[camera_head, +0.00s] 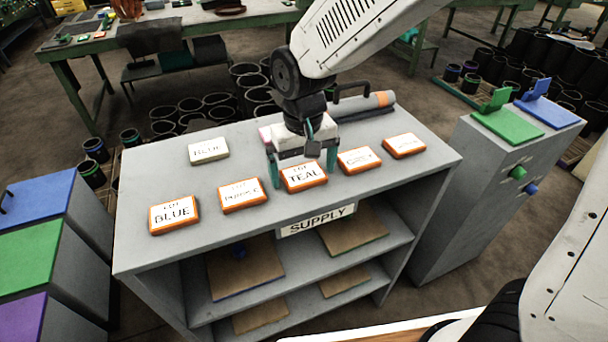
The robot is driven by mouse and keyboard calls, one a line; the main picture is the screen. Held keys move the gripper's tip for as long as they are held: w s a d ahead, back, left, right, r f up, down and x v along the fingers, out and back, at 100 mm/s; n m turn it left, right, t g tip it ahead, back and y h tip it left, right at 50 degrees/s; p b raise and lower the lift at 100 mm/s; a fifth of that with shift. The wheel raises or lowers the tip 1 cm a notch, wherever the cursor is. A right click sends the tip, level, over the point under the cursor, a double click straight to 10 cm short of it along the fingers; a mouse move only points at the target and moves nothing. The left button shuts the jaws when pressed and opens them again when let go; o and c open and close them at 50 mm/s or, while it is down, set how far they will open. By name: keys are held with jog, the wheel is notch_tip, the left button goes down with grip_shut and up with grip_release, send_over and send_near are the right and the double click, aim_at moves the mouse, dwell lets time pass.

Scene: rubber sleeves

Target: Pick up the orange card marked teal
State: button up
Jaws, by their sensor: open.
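The orange card marked teal (303,179) lies on the top of the grey supply shelf (140,250), near its front edge, in the middle of a row of orange-edged cards. My gripper (302,180) points down over this card with its teal fingers apart, one at the card's left side and one at its right rear. I cannot tell whether the fingers touch the card. The card's label is readable, and its back edge is partly hidden by the gripper.
An orange-edged blue card (174,214) and a purple card (242,194) lie to the left. Two more orange cards (358,160) (404,145) lie to the right. Behind are a pale blue-marked card (209,151) and a grey cylinder (362,106). A grey cabinet (470,190) stands at right.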

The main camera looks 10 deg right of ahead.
jog(key=c, duration=1)
jog(key=shift+r, duration=0.15)
